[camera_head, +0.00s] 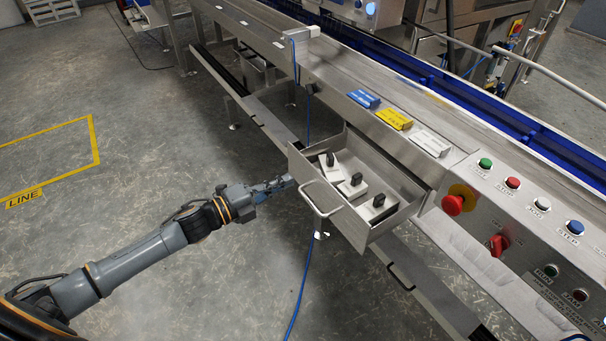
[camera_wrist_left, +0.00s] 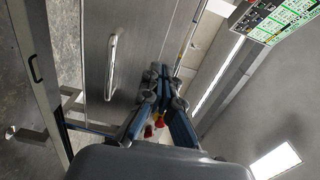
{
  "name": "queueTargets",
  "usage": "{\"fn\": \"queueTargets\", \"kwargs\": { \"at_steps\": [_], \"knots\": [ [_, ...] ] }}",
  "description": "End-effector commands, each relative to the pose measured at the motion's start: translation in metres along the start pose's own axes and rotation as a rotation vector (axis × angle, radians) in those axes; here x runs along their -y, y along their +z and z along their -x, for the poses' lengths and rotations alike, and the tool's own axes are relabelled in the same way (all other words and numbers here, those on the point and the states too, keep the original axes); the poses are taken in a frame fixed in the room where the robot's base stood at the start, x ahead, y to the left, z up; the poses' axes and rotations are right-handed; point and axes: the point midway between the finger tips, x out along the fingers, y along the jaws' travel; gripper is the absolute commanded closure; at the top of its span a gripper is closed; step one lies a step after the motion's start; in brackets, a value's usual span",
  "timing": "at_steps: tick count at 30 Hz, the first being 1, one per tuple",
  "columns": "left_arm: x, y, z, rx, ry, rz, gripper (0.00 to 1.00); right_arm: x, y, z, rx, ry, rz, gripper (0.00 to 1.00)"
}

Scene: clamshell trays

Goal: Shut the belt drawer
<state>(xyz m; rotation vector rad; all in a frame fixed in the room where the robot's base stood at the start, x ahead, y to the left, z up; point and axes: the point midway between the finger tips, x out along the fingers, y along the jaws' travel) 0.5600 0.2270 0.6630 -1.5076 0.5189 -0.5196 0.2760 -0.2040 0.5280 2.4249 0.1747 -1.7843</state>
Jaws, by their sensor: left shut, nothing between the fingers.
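The belt drawer (camera_head: 350,229) stands pulled out from under the conveyor, a metal tray with its bar handle (camera_head: 318,203) on the front face. Inside lie white blocks with black knobs (camera_head: 353,186). My left gripper (camera_head: 287,183) is shut and empty, just outside the drawer front, to the left of the handle in the head view. In the left wrist view the closed fingertips (camera_wrist_left: 164,74) are close to the grey drawer front (camera_wrist_left: 136,45), beside its handle (camera_wrist_left: 112,67). I cannot tell whether they touch it. My right gripper is not in view.
The conveyor frame (camera_head: 270,45) runs diagonally above the drawer. Blue, yellow and white labels (camera_head: 394,119) sit on its edge. A control panel (camera_head: 540,215) with a red emergency knob (camera_head: 453,204) is right of the drawer. A blue cable (camera_head: 303,275) hangs to the floor.

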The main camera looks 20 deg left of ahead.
Motion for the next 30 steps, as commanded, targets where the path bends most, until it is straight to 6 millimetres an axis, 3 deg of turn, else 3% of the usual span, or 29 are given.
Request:
{"fn": "queueTargets", "kwargs": {
  "at_steps": [6,12,30],
  "knots": [
    [0.000,0.000,-0.039,0.000,-0.003,-0.002,1.00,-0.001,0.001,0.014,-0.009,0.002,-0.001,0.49],
    [0.000,0.001,-0.057,0.001,-0.001,-0.001,1.00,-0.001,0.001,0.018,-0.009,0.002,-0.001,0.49],
    [0.001,0.000,-0.065,0.000,-0.001,0.001,1.00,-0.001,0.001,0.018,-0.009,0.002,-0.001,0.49]
  ]
}}
